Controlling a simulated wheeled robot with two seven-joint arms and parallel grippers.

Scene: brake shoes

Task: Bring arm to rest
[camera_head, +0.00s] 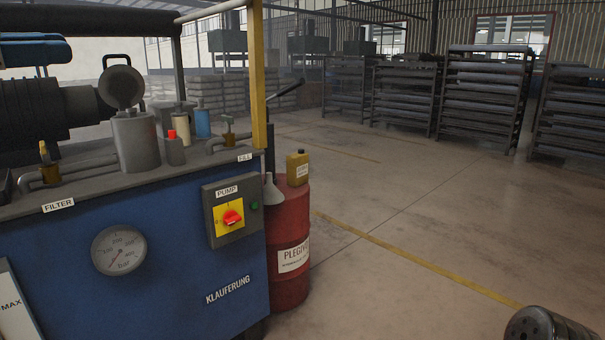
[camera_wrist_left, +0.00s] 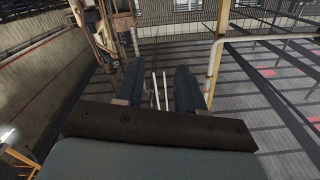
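My left gripper (camera_head: 52,48) shows at the top left edge of the head view as blue fingers, above the blue machine. In the left wrist view my left gripper (camera_wrist_left: 158,70) has its two dark blue fingers apart, with nothing held between them. Only background poles and floor show through the gap. My right gripper is not in view. A dark rounded part at the bottom right corner of the head view looks like a piece of my right arm.
The blue machine (camera_head: 160,275) with a gauge, pump switch (camera_head: 232,216) and yellow post (camera_head: 258,80) fills the left. A red barrel (camera_head: 288,235) with a yellow can (camera_head: 297,168) stands beside it. Shelf racks (camera_head: 485,95) stand at the back. The right floor is mostly clear.

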